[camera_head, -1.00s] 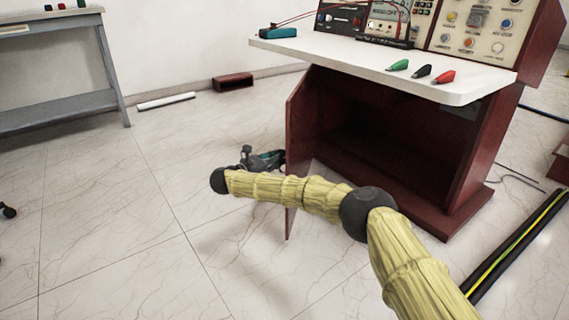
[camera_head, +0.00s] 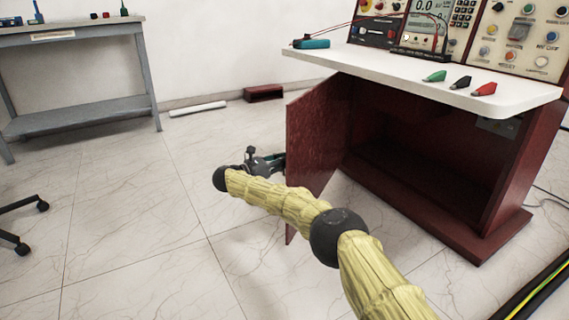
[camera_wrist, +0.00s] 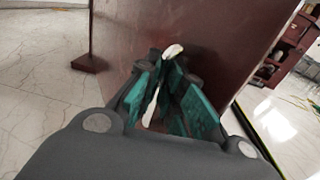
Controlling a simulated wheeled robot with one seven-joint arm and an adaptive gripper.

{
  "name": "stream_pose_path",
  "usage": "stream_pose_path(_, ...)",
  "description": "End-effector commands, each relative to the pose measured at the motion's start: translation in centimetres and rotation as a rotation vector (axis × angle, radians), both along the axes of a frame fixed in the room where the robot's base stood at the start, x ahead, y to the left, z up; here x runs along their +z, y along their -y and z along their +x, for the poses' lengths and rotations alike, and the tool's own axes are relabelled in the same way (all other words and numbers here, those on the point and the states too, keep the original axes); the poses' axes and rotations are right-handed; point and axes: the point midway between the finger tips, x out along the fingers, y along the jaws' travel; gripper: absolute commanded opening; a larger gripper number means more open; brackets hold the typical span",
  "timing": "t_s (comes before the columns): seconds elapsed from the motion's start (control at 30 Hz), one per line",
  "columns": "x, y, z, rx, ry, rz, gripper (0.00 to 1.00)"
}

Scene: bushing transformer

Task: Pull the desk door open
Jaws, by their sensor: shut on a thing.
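The dark red desk (camera_head: 500,185) stands at the right in the head view, with its cabinet front open and a dark inside showing. Its door (camera_head: 318,130) is swung out at the left side of the opening.
The white desktop (camera_head: 440,80) bears green, black and red clips (camera_head: 460,83) and instrument panels (camera_head: 520,40). A grey workbench (camera_head: 80,110) stands at the left. A small red box (camera_head: 263,93) and a white bar (camera_head: 198,108) lie by the wall. The middle floor is clear.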

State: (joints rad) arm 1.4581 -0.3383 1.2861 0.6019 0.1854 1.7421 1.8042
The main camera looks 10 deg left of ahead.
Motion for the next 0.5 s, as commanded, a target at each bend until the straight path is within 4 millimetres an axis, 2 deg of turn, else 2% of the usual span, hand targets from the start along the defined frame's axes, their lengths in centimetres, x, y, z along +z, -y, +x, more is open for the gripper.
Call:
stream_pose_path(0.27, 0.13, 0.41, 0.25, -0.004, 0.001, -0.002, 0.00)
stream_pose_path(0.3, 0.14, 0.42, 0.25, -0.004, 0.001, -0.002, 0.11)
stream_pose_path(0.33, 0.14, 0.42, 0.25, -0.004, 0.001, -0.002, 0.17)
stream_pose_path(0.37, 0.13, 0.39, 0.24, -0.004, 0.001, -0.002, 0.19)
stream_pose_path(0.5, 0.10, 0.10, 0.14, -0.001, 0.001, -0.001, 0.19)
